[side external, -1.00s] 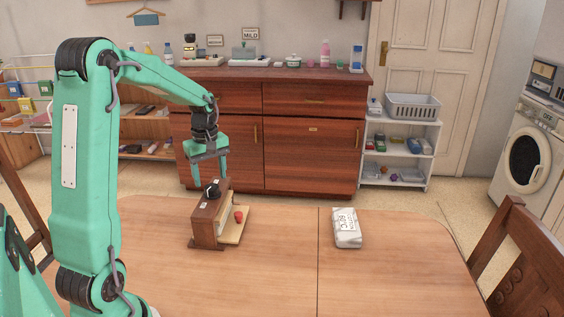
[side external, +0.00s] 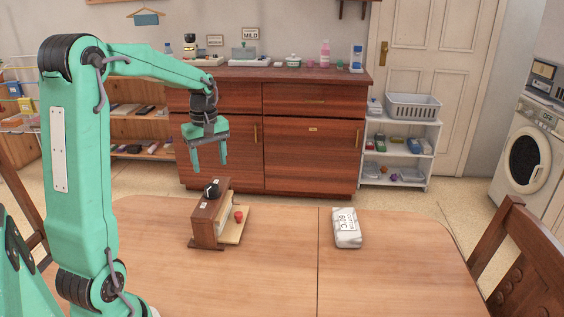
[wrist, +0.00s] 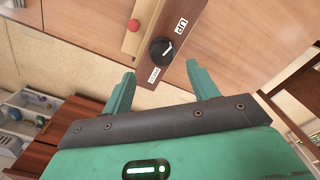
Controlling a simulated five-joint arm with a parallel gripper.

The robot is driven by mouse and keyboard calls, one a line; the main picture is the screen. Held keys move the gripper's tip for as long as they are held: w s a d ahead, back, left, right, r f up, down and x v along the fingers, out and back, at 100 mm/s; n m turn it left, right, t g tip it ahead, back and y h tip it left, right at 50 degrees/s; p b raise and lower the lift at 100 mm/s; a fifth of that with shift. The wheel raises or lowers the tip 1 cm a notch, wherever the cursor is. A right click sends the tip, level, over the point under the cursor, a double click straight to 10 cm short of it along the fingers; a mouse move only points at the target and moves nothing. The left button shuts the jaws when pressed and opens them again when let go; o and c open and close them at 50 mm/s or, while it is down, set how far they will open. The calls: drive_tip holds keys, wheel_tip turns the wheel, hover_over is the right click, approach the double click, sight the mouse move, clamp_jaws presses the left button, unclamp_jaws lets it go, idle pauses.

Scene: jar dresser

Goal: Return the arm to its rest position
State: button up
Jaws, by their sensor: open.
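My gripper (side external: 209,168) is open and empty. It hangs in the air above and behind the small wooden jar dresser, apart from it. The dresser (side external: 207,226) stands on the table, with a black knob (side external: 211,190) on top and a red knob (side external: 238,216) on its lighter front part. In the wrist view, my gripper (wrist: 159,80) has its fingers spread, with the black knob (wrist: 161,51) between and beyond them. Labels, one reading "UP", lie on either side of the black knob.
A white packet (side external: 347,228) lies on the wooden table (side external: 285,275), right of the dresser. Chairs (side external: 520,255) stand at the table's sides. A wooden cabinet (side external: 310,150) with bottles on top and a white shelf (side external: 400,150) stand behind. The right half of the table is mostly clear.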

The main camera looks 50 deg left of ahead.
drive_tip(key=s+d+r+m+t, duration=0.2)
drive_tip(key=s+d+m, duration=0.4)
drive_tip(key=d, duration=0.5)
drive_tip(key=s+d+r+m+t, duration=0.2)
drive_tip(key=s+d+m, duration=0.4)
drive_tip(key=d+m, duration=0.4)
drive_tip(key=shift+d+r+m+t, duration=0.2)
drive_tip(key=shift+d+m+t, duration=0.2)
drive_tip(key=shift+d+t, duration=0.55)
drive_tip(key=shift+d+g, duration=0.25)
